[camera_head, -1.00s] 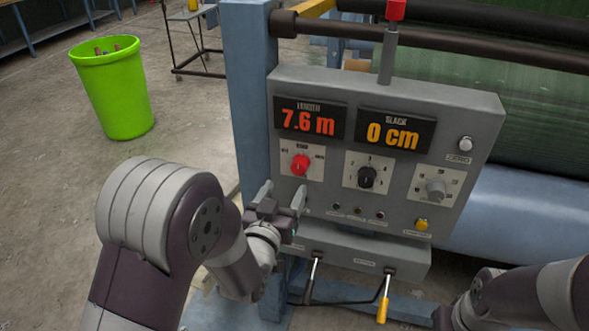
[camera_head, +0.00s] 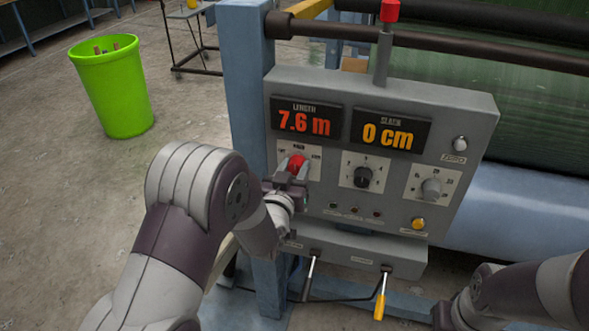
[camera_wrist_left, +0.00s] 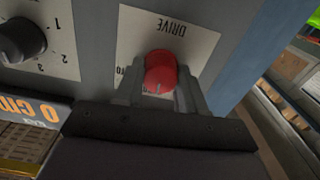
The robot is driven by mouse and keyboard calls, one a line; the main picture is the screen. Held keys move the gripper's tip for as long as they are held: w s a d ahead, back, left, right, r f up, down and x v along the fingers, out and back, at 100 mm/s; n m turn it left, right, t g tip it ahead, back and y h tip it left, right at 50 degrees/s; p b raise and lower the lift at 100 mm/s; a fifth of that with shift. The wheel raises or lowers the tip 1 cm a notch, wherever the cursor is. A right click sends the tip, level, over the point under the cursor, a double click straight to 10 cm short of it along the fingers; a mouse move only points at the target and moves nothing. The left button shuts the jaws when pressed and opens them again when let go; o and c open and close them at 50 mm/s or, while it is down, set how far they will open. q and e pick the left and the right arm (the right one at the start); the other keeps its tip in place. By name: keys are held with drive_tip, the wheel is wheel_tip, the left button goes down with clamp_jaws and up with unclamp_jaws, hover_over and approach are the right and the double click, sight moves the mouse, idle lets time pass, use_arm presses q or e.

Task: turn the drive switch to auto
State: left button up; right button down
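The red drive switch (camera_head: 297,163) is a round knob on a pale plate at the left of the grey control panel (camera_head: 480,110). My left gripper (camera_head: 294,172) is at the knob, one finger on each side, and appears shut on it. In the left wrist view the red knob (camera_wrist_left: 161,72) sits between the fingertips, a pale mark on its lower rim. That view is upside down; the word DRIVE is above the knob and part of the AUTO label shows to its left. Of my right arm only links show at the lower right; its gripper is out of view.
A black dial (camera_head: 363,176), a grey dial (camera_head: 431,188) and a yellow button (camera_head: 418,223) lie to the right. Displays above read 7.6 m and 0 cm. Two levers hang below. A blue post (camera_head: 249,90) borders the panel's left. A green bin (camera_head: 115,90) stands on open floor.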

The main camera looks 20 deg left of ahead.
use_arm(q)
drive_tip(key=m+b, duration=0.2)
drive_tip(key=shift+f+m, duration=0.15)
drive_tip(key=shift+m, duration=0.25)
drive_tip(key=m+b, duration=0.2)
drive_tip(key=m, duration=0.1)
drive_tip(key=m+b, duration=0.3)
drive_tip(key=m, duration=0.3)
drive_tip(key=shift+d, duration=0.1)
idle(0.4)
drive_tip(key=o, duration=1.1)
drive_tip(key=shift+c, duration=0.2)
drive_tip(key=shift+s, duration=0.15)
